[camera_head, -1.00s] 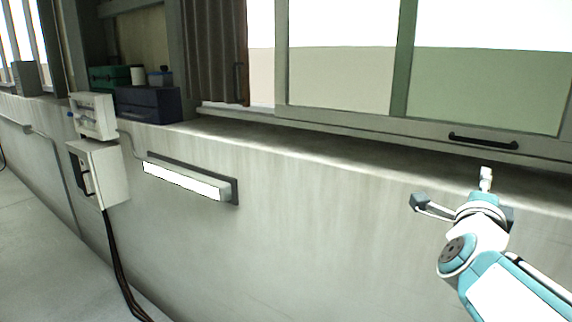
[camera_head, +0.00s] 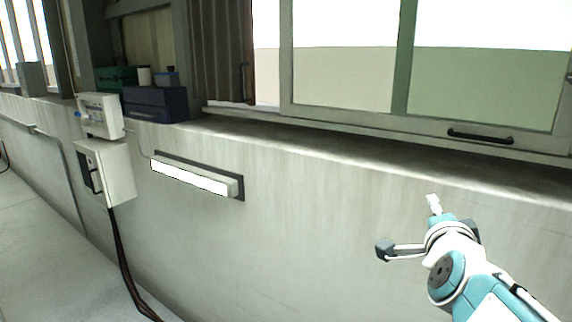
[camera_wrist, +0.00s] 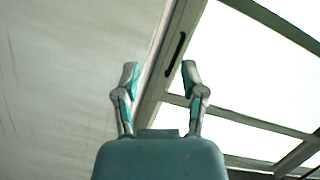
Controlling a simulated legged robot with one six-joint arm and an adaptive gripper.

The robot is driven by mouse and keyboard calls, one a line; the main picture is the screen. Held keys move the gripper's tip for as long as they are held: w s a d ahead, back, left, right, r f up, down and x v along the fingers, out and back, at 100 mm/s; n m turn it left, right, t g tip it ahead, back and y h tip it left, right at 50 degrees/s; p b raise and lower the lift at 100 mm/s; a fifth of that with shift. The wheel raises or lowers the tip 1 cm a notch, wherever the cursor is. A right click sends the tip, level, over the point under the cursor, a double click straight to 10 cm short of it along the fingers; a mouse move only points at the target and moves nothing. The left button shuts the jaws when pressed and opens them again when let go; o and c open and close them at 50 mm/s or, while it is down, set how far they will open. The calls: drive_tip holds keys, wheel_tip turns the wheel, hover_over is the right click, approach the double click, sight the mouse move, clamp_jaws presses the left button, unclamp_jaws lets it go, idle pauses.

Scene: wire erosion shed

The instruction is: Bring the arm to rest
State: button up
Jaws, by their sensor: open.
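My gripper (camera_head: 434,205) is at the right in the head view, at the end of my white and teal arm, in front of the pale wall. A dark block on white bars sticks out to the left of my wrist. In the wrist view my gripper (camera_wrist: 160,76) shows two grey and teal fingers, spread apart with nothing between them. The fingers touch nothing that I can see. The rest of my arm runs out at the lower right of the head view.
A wall (camera_head: 310,220) carries a ledge below a sliding window (camera_head: 345,80) with a black handle (camera_head: 480,136). A lit lamp (camera_head: 195,178) and a switch box (camera_head: 115,172) are mounted on the wall. A dark blue case (camera_head: 155,104) stands on the ledge at the left.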

drive_tip(key=s+a+f+n+g+y, duration=0.45)
drive_tip(key=s+a+f+n, duration=0.25)
drive_tip(key=a+f+n, duration=0.25)
drive_tip(key=s+a+f+n+g, duration=0.1)
drive_tip(key=s+f+n+g, duration=0.5)
drive_tip(key=s, duration=0.6)
drive_tip(key=shift+a+f+n, duration=0.35)
drive_tip(key=shift+f+n, duration=0.4)
drive_tip(key=shift+f, duration=0.1)
drive_tip(key=shift+y, duration=0.25)
